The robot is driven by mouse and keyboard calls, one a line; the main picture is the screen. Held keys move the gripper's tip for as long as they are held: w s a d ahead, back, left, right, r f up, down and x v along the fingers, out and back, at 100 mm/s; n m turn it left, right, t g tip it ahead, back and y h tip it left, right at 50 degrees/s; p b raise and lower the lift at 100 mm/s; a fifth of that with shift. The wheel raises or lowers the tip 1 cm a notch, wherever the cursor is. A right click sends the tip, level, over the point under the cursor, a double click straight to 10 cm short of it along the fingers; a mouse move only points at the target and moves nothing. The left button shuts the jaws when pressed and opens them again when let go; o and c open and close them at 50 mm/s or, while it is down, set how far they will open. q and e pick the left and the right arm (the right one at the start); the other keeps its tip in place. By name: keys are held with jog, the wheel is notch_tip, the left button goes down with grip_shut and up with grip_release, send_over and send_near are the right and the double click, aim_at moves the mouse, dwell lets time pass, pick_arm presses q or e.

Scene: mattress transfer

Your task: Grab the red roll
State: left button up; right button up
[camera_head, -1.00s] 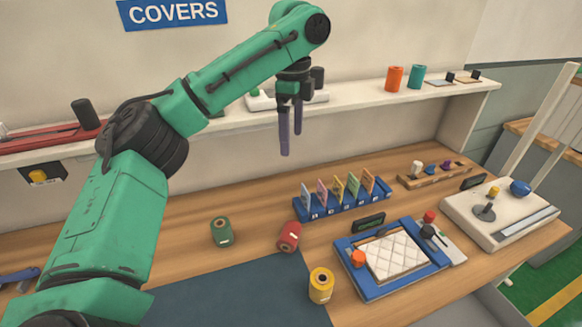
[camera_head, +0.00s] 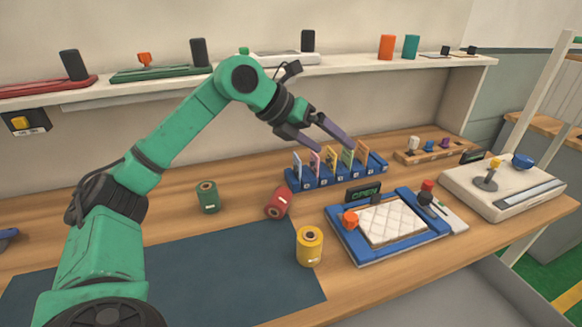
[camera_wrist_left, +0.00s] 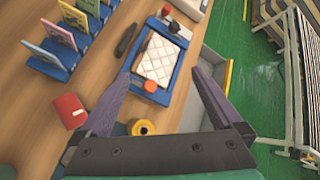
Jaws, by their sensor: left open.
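The red roll (camera_head: 279,203) lies tilted on its side on the wooden table, between the green roll (camera_head: 208,197) and the blue card rack. My left gripper (camera_head: 335,145) is open and empty. In the head view it is above the card rack, up and to the right of the red roll, apart from it. In the left wrist view the red roll (camera_wrist_left: 70,110) is left of the left finger, outside the open jaws (camera_wrist_left: 160,85). The yellow roll (camera_head: 309,246) stands upright in front of the red roll. My right gripper is not in view.
The blue rack (camera_head: 336,175) holds several upright cards. A blue-framed tray (camera_head: 388,250) with a quilted white pad sits to the right of the yellow roll. A dark mat (camera_head: 190,280) covers the front of the table. A white shelf (camera_head: 430,66) runs along the wall behind.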

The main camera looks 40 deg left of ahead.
pick_arm(q)
jog(key=s+a+f+n+g+y, duration=0.2)
jog(key=s+a+f+y, duration=0.15)
jog(key=a+f, duration=0.3)
jog(key=n+g+y, duration=0.1)
jog(key=y, duration=0.3)
send_near(277, 199)
jog(key=shift+g+h, duration=0.25)
jog(key=shift+g, duration=0.05)
jog(key=x, duration=0.5)
jog(key=p+x, duration=0.1)
jog(key=x, duration=0.4)
jog(key=shift+w+a+f, duration=0.25)
jog(key=shift+w, duration=0.1)
jog(key=shift+w+a+f, duration=0.1)
jog(key=shift+f, duration=0.15)
jog(key=shift+r, duration=0.1)
grip_shut()
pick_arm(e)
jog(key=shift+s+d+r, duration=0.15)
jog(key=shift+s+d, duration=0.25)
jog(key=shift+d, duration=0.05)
